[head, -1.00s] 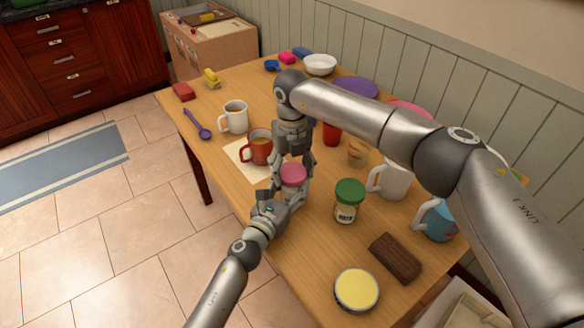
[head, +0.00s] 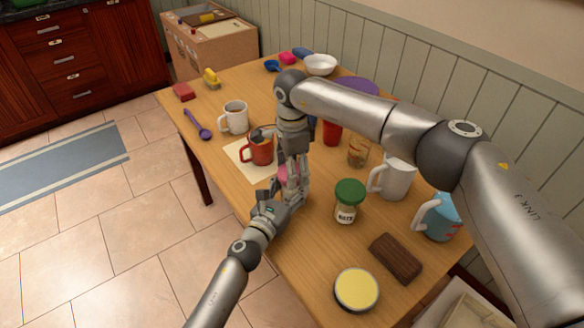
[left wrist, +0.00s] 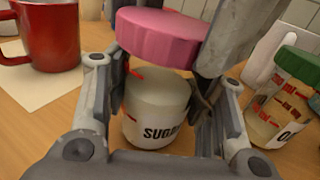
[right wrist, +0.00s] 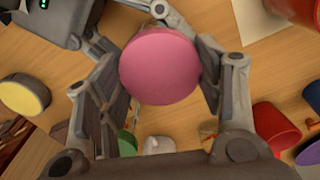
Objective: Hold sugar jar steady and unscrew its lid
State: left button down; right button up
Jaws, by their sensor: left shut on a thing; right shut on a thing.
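The sugar jar (left wrist: 155,108) is cream-coloured with a partly visible "SUGA" label and stands between the fingers of my left gripper (left wrist: 163,95), which is shut on it. Its wide pink lid (left wrist: 160,38) sits at the top of the jar and looks slightly tilted; I cannot tell how far it is loosened. My right gripper (right wrist: 163,65) comes down from above and is shut on the pink lid (right wrist: 160,66), one finger on each side. In the head view the jar is mostly hidden behind my grippers, with a bit of pink showing.
A green-lidded jar (head: 348,203) stands close on the right. A red mug (head: 259,148) on a paper sheet (head: 240,163) is close behind on the left. White (head: 396,178) and blue (head: 440,218) mugs, a brown block (head: 396,258) and a yellow-topped tin (head: 357,290) lie further right.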

jog(key=n, duration=1.2)
jog(key=shift+r, duration=0.2)
jog(key=shift+r, duration=0.95)
jog(key=shift+r, duration=0.1)
jog(key=shift+r, duration=1.9)
pick_arm(q)
jog(key=c, duration=0.6)
grip_release()
jog(key=shift+o, duration=0.2)
